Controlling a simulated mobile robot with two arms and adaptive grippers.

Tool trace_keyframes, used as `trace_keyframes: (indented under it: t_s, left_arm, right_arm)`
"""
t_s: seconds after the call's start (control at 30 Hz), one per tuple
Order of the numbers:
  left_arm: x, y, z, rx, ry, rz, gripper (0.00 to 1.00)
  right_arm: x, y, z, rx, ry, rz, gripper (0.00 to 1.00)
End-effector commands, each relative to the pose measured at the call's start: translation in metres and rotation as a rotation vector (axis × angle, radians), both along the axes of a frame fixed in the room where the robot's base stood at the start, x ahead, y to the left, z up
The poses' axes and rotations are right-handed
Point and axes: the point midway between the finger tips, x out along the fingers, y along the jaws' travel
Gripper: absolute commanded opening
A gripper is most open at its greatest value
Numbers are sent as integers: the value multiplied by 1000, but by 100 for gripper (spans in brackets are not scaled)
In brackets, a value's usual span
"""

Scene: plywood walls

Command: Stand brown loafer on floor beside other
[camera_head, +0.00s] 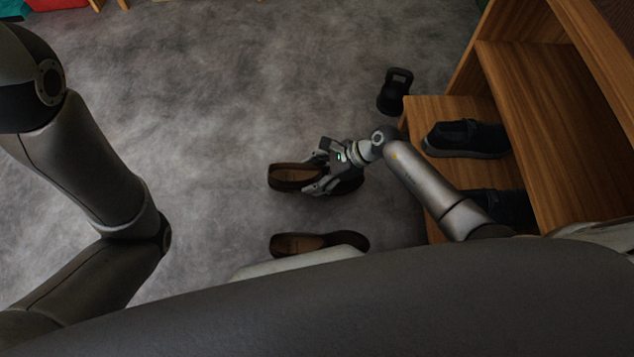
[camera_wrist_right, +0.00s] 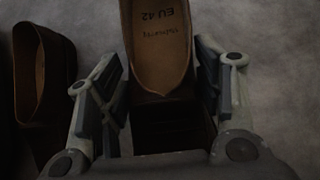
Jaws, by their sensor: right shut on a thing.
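One brown loafer (camera_head: 290,177) is in my right gripper (camera_head: 318,172), low over the floor in the head view. In the right wrist view the fingers of this gripper (camera_wrist_right: 165,95) stand on both sides of the loafer, whose tan insole (camera_wrist_right: 158,45) shows "EU 42". Whether its sole touches the floor, I cannot tell. The other brown loafer (camera_head: 300,243) stands on the floor below it in the head view, roughly parallel, with a gap between. It also shows at the left of the right wrist view (camera_wrist_right: 50,85). My left gripper is out of view.
A wooden shelf unit (camera_head: 490,75) stands at the right, with a black shoe (camera_head: 465,138) on its low board and another dark shoe (camera_head: 505,205) partly behind my right arm. A black kettlebell-like object (camera_head: 395,92) is on the floor beside it. The grey floor at left is clear.

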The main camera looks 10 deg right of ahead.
Motion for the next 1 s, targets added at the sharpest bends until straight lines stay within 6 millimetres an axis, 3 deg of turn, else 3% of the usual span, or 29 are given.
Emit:
trace_keyframes:
  t_s: [0.27, 0.5, 0.9, 0.93, 1.0]
  left_arm:
    - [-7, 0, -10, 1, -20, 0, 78]
    - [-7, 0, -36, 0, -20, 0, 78]
    - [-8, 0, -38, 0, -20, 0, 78]
    - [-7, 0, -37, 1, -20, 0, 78]
    - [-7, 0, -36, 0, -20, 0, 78]
  right_arm:
    - [8, -8, -16, 2, -1, -2, 29]
    - [7, -6, -41, 4, -1, -1, 29]
    - [7, -7, -44, 1, -1, 1, 29]
    - [6, -7, -44, 0, -1, 1, 62]
    - [6, -7, -43, 0, 0, 0, 71]
